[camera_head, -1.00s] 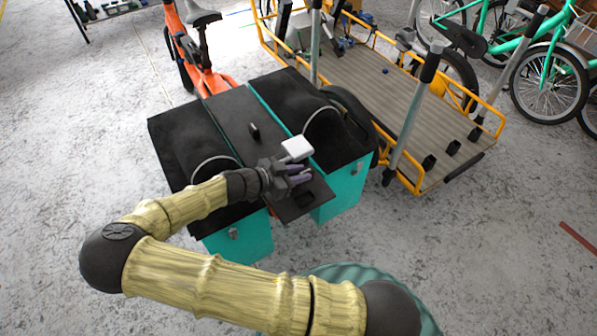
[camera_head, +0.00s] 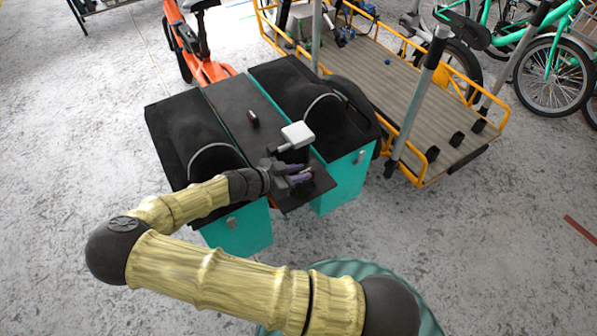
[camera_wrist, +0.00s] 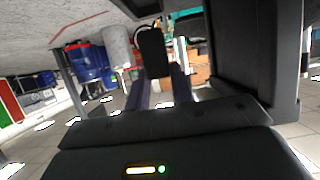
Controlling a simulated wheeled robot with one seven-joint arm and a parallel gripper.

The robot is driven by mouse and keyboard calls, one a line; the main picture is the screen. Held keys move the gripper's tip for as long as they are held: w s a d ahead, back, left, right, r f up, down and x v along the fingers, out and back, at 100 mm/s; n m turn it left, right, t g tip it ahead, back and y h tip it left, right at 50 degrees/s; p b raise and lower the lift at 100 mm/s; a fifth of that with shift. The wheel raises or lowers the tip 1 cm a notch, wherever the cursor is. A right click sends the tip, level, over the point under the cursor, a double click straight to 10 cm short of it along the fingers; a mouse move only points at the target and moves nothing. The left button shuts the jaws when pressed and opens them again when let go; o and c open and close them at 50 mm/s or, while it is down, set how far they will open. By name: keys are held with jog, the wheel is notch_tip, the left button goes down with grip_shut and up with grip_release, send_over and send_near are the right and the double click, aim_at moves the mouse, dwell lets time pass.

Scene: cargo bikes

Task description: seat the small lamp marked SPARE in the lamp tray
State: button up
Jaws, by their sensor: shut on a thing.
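My gripper (camera_head: 303,178) is over the near end of the dark deck between the two teal panniers, its fingers shut on a small dark thing. In the wrist view a dark block (camera_wrist: 153,52) shows between the fingers, probably the lamp; no SPARE marking is readable. Another small dark piece with a reddish end (camera_head: 254,120) stands on the deck, farther back. A pale box with a grey stem (camera_head: 297,134) is just behind my gripper. I cannot make out the lamp tray for certain; my gripper covers part of the deck's near end.
Teal panniers with black lids flank the deck, left (camera_head: 238,235) and right (camera_head: 345,185). A yellow-railed cargo bed (camera_head: 385,95) with upright posts stands to the right. Green bikes (camera_head: 550,65) are at the far right. The floor in front is clear.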

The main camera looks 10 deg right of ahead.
jog(key=shift+f+b, duration=1.35)
jog(key=shift+f, duration=0.4)
jog(key=o, duration=1)
jog(key=shift+o, duration=0.2)
jog(key=p+v, duration=0.1)
jog(key=v, duration=1.6)
jog(key=shift+a, duration=0.2)
